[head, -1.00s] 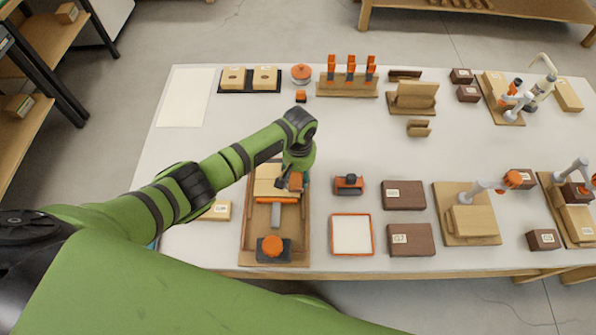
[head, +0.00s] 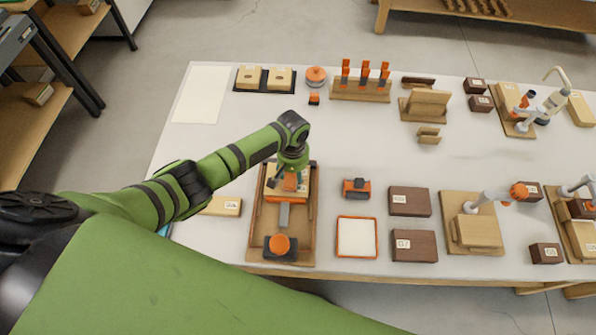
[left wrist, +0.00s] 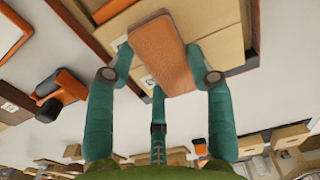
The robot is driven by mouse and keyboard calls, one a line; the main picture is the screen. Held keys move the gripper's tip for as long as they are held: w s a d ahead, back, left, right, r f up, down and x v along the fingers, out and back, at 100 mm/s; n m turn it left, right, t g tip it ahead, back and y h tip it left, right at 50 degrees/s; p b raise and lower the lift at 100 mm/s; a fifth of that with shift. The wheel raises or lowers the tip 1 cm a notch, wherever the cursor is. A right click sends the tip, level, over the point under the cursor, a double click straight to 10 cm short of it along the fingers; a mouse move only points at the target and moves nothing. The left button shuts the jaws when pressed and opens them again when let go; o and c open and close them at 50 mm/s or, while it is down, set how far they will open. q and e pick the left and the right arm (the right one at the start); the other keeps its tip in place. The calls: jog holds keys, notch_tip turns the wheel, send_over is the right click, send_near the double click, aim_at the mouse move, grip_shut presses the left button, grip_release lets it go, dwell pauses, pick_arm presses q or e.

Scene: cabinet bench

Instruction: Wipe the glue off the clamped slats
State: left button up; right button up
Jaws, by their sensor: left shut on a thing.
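Light wooden slats (left wrist: 222,28) lie clamped in a wooden tray (head: 254,222) at the front left of the bench. An orange bar (head: 304,199), a grey screw (head: 284,216) and an orange knob (head: 279,243) belong to the clamp. My left gripper (head: 290,178) is over the slats. It is shut on an orange-brown block (left wrist: 163,52), held between teal fingers (left wrist: 165,72) in the left wrist view. The block is over the slats; I cannot tell whether it touches them. The gripper hides part of the slats, and I cannot make out glue. My right gripper is not in view.
Right of the tray stand an orange-and-black tool (head: 356,188), a white orange-rimmed pad (head: 357,238) and dark blocks (head: 410,201). A light block (head: 222,206) lies left of the tray. The bench centre behind the tray is mostly clear.

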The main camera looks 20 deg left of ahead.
pick_arm(q)
jog(key=shift+s+a, duration=0.3)
jog(key=shift+a, duration=0.75)
jog(key=shift+s+a, duration=0.3)
jog(key=shift+a, duration=0.75)
jog(key=shift+s+a, duration=0.3)
jog(key=shift+a, duration=0.75)
jog(key=shift+d, duration=0.1)
jog(key=shift+w+d, duration=0.2)
jog(key=shift+d, duration=0.5)
jog(key=shift+w+d, duration=0.25)
jog(key=shift+d, duration=0.45)
jog(key=shift+w+d, duration=0.2)
jog(key=shift+d, duration=0.5)
jog(key=shift+d, duration=0.15)
jog(key=shift+w+d+b, duration=0.2)
jog(key=shift+w+d, duration=0.1)
jog(key=shift+d, duration=0.7)
jog(key=shift+w+d+b, duration=0.15)
jog(key=shift+w+d, duration=0.1)
jog(key=shift+d, duration=0.7)
jog(key=shift+d, duration=0.1)
jog(key=shift+w+d, duration=0.25)
jog(key=shift+d, duration=0.55)
jog(key=shift+a, duration=0.15)
